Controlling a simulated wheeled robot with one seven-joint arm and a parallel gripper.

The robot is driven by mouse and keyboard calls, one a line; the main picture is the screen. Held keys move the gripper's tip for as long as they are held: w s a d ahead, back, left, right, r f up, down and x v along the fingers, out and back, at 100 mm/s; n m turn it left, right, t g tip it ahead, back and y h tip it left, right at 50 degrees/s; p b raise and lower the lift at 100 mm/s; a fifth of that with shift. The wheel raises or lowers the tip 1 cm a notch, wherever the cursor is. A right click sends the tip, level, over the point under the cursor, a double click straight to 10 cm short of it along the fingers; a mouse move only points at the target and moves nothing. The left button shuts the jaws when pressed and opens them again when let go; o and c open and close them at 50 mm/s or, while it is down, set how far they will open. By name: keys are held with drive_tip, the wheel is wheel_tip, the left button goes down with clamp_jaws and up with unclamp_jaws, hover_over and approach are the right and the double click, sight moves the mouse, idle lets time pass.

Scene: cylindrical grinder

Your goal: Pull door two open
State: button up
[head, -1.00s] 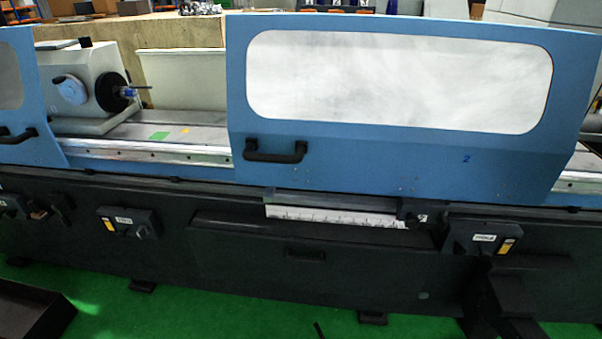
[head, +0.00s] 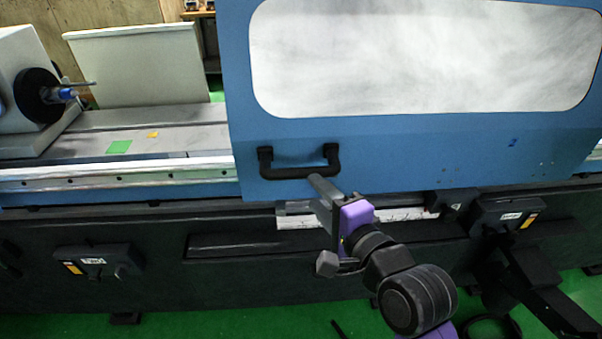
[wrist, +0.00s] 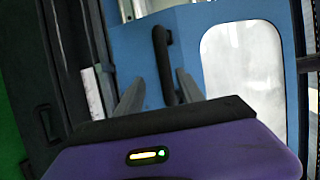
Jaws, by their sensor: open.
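Door two (head: 420,150) is the blue sliding panel with a pale window and a small "2" at its lower right. Its black bar handle (head: 300,173) is at the panel's lower left. The open gap in the guard lies left of the door. My gripper (head: 320,190) is in front of the door, just below the right end of the handle. In the wrist view, my gripper (wrist: 158,82) is open and empty, and the handle (wrist: 163,60) shows beyond and between its two fingers. I cannot tell whether they touch.
A dark control box (head: 98,262) and another (head: 508,215) stick out from the black machine base. Green floor lies in front.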

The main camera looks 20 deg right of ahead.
sight(304, 177)
drive_tip(key=shift+w+d+r, duration=0.1)
drive_tip(key=shift+w+r, duration=0.25)
drive_tip(key=shift+w, duration=0.3)
drive_tip(key=shift+w+a+f+p, duration=0.1)
drive_tip(key=shift+w+f+p, duration=0.15)
drive_tip(key=shift+w, duration=0.9)
drive_tip(key=shift+w+a+f+p, duration=0.1)
drive_tip(key=shift+w+f+p, duration=0.1)
drive_tip(key=shift+w, duration=1)
drive_tip(key=shift+w+a+f+p, duration=0.1)
drive_tip(key=shift+w+f+p, duration=0.15)
drive_tip(key=shift+w, duration=0.9)
clamp_jaws()
